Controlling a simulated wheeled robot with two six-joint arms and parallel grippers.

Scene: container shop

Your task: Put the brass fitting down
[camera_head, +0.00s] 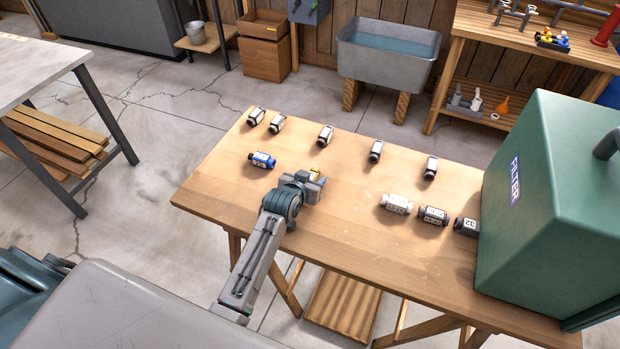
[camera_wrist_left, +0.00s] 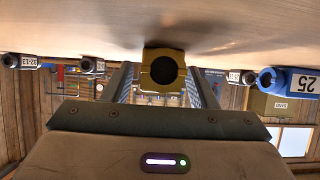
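The brass fitting (camera_wrist_left: 148,73) shows in the left wrist view as a squarish brass block with a dark round opening, against the tabletop. My left gripper (camera_wrist_left: 162,78) has one finger on each side of it, with a narrow gap visible at the left finger, so it looks open around the fitting. In the head view my left gripper (camera_head: 313,180) is low over the wooden table (camera_head: 340,225), and a little of the brass shows between its fingers. Whether the fitting rests fully on the wood is hard to tell. My right gripper is not in view.
Several small labelled fittings stand along the table's far edge. A blue fitting (camera_head: 262,160) lies left of my gripper. A white fitting (camera_head: 397,203) and dark ones lie to the right, beside a large green filter box (camera_head: 545,200). The wood in front of my gripper is clear.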

